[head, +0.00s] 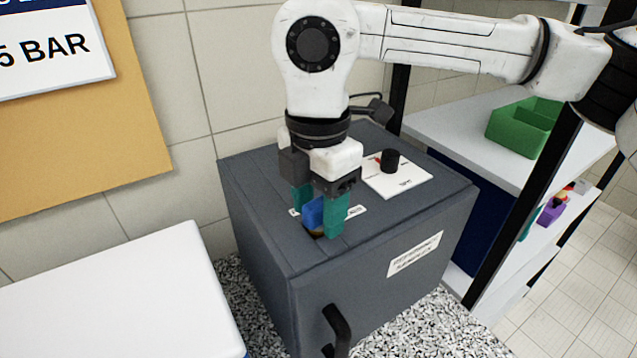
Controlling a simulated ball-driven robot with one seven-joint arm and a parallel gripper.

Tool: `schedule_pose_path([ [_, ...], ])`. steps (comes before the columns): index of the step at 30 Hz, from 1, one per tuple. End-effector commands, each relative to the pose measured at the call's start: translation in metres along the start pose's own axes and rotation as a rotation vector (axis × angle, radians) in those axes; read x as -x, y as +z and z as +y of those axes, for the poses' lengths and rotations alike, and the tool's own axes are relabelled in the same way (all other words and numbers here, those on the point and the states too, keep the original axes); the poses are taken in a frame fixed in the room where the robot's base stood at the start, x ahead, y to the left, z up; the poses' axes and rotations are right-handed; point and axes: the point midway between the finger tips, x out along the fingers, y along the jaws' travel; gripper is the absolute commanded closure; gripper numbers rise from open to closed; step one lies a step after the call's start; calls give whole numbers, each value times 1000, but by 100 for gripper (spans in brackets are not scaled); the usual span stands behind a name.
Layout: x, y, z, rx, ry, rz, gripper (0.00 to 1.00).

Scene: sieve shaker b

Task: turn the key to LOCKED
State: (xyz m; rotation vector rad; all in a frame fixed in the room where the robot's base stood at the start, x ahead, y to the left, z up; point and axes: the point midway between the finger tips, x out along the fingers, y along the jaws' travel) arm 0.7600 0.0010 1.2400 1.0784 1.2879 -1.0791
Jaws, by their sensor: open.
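A dark grey cabinet (385,245) stands on a speckled counter. A blue key (314,212) stands up from its top, near the left front, with a brownish base under it. My gripper (319,214) points down over the key, its two teal fingers open on either side of it. I cannot tell whether the fingers touch the key. A white label lies around the key, mostly hidden by the fingers, so its words and the key's exact setting cannot be read.
A black knob (390,160) on a white plate (408,181) sits behind right on the cabinet top. A black door handle (338,330) is on the front. A white box (120,295) stands left. A shelf with a green bin (525,127) stands right.

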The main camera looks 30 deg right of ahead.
Motion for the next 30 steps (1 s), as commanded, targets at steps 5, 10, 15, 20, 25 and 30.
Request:
schedule_pose_path([
  [5, -2, 0, 0, 0, 1, 0, 46],
  [10, -1, 0, 0, 0, 0, 0, 53],
  [15, -1, 0, 0, 1, 0, 0, 69],
  [20, -1, 0, 0, 1, 0, 0, 84],
  [25, -1, 0, 0, 1, 0, 0, 100],
  [30, -2, 0, 0, -23, 1, -1, 100],
])
